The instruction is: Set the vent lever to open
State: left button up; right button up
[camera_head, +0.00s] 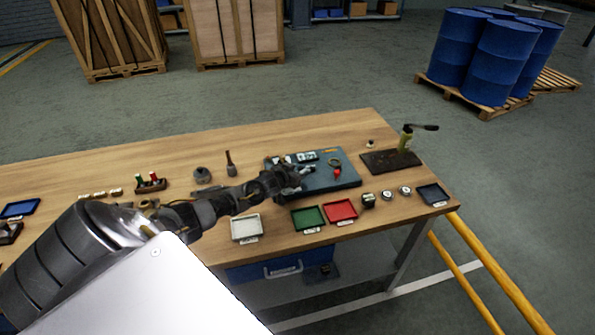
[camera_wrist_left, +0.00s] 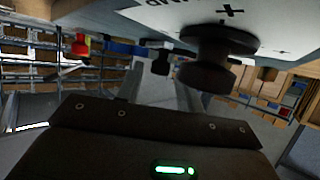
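My left gripper (camera_head: 292,177) reaches over the left part of a blue-grey board (camera_head: 345,182) on the workbench and covers part of it. White labelled plates (camera_head: 306,157) show along the board's far side. A small red part (camera_head: 337,173) stands on the board near a yellowish ring (camera_head: 333,162). In the left wrist view a dark round knob (camera_wrist_left: 212,60) sits close in front of the gripper, beside a white plate (camera_wrist_left: 240,15) with plus marks. A red part (camera_wrist_left: 80,44) shows at the left there. I cannot tell which part is the vent lever, or any contact. The finger gap is unclear.
White (camera_head: 247,228), green (camera_head: 309,218) and red (camera_head: 341,211) trays line the bench's near edge. A hand pump with a lever (camera_head: 405,140) stands on a dark plate at the right. A wooden handle (camera_head: 230,163) stands behind my arm.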

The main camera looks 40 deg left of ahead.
pick_arm(q)
grip_shut()
